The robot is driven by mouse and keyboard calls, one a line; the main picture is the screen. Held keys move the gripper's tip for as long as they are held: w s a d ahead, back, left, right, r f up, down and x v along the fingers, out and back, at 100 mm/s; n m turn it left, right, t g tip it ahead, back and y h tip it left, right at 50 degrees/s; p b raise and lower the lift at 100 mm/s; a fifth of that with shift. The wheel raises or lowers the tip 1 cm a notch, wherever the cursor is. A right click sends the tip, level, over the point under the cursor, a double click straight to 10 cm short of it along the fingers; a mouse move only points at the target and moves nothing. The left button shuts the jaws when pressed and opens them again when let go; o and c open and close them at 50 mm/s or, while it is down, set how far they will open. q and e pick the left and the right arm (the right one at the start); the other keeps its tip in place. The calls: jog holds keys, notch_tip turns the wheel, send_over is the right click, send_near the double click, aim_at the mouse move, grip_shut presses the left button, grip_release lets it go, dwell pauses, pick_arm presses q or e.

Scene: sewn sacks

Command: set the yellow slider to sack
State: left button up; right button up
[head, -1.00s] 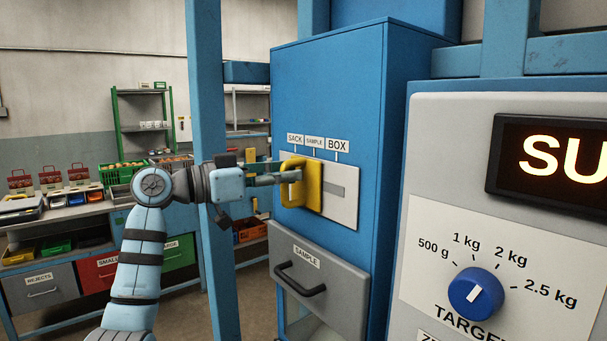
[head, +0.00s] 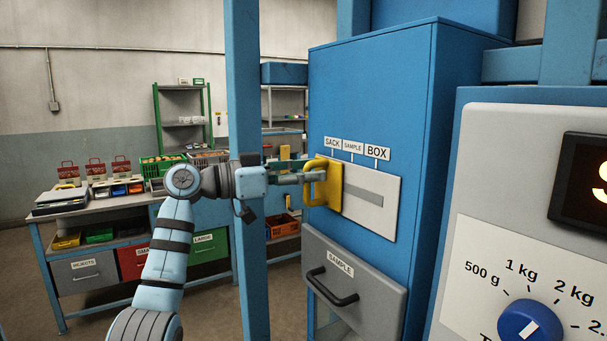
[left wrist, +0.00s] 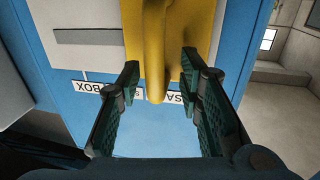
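The yellow slider (head: 335,186) sits at the left end of its pale slotted plate (head: 390,215), below the SACK label (head: 333,143). The slot shows bare to its right, under SAMPLE and BOX. In the left wrist view the slider's upright handle (left wrist: 155,85) stands between the two fingers of my left gripper (left wrist: 159,72), with a gap on each side. In the head view my left gripper (head: 312,178) reaches the handle from the left; its fingers are partly hidden there. My right gripper is in neither view.
A grey drawer (head: 350,275) marked SAMPLE with a black handle is below the slider. A blue post (head: 245,100) stands close to my left arm. A weight dial (head: 529,326) is at the right.

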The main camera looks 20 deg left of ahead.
pick_arm(q)
jog(key=shift+s+a, duration=0.1)
jog(key=v, duration=1.1)
jog(key=shift+a, duration=0.35)
jog(key=shift+s+a, duration=0.1)
jog(key=shift+s, duration=0.05)
